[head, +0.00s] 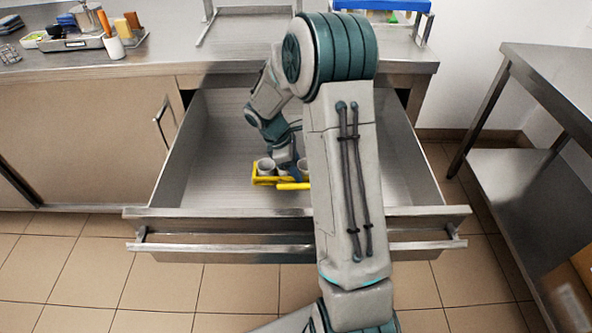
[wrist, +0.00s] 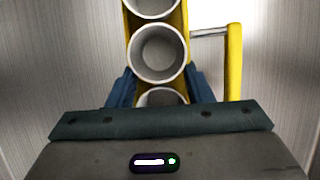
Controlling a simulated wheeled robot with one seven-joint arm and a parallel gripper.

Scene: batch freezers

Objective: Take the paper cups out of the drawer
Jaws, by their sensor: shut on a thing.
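White paper cups (head: 265,165) stand upright in a row in a yellow carrier (head: 264,182) inside the open steel drawer (head: 230,140). In the wrist view the cups (wrist: 157,53) are seen from above, open end up, three in part or whole, in the yellow carrier (wrist: 131,50) with a bar and side piece at its right. My gripper (head: 287,160) is down in the drawer. In the wrist view its blue fingers (wrist: 160,88) are on both sides of the carrier, shut on it around the nearest cup. My arm hides part of the carrier. I cannot tell whether it touches the drawer floor.
The drawer's front wall (head: 200,213) and side walls stand around the carrier. The counter (head: 160,62) lies above and behind, with a tray of utensils (head: 80,42) at left. A steel table (head: 550,80) stands at right. The rest of the drawer looks empty.

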